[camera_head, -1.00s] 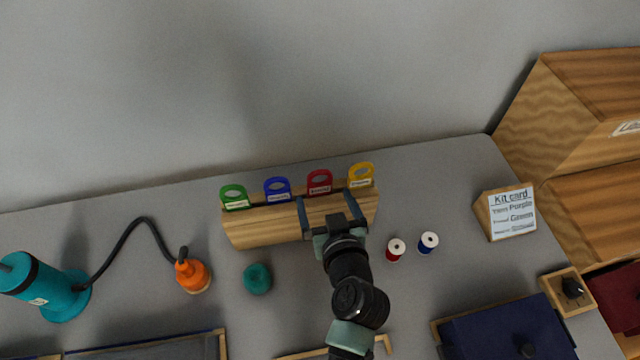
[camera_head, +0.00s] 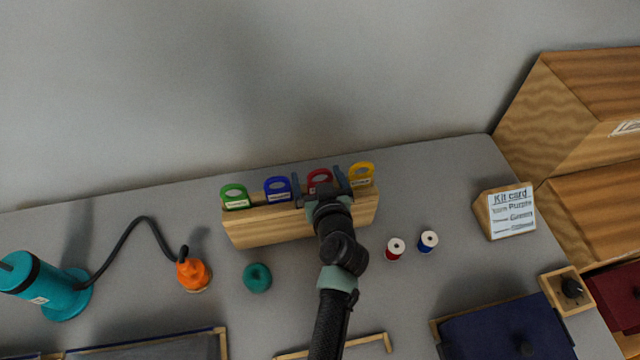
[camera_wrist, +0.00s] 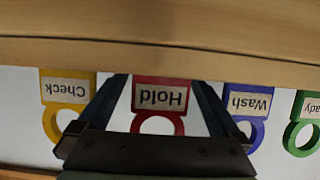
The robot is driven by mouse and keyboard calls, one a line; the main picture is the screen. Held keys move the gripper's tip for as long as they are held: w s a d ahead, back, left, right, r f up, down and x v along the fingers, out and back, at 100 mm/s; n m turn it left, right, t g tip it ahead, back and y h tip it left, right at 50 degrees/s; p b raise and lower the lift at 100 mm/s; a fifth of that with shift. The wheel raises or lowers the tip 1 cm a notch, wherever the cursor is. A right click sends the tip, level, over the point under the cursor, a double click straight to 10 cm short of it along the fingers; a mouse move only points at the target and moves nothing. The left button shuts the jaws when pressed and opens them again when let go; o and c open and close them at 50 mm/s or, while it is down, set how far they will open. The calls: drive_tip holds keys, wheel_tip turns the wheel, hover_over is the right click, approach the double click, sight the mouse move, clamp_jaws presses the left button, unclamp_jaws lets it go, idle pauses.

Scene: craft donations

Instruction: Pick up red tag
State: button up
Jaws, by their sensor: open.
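The red tag (camera_head: 319,177) stands in the wooden rack (camera_head: 270,229), third from the left in the head view. In the wrist view the red tag (camera_wrist: 158,99) carries an upside-down label reading "Hold". My gripper (camera_head: 319,178) is open, with one finger on each side of the red tag. In the wrist view my gripper's fingers (camera_wrist: 160,95) flank the tag, with small gaps showing beside it. The lower part of the tag's ring is partly hidden by the gripper body in that view.
A blue tag (camera_head: 277,188) and a yellow tag (camera_head: 361,174) stand close on either side, with a green tag (camera_head: 235,196) farther left. Red (camera_head: 395,249) and blue (camera_head: 428,241) thread spools stand right of the rack.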

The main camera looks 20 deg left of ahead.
drive_tip(key=c, duration=1.4)
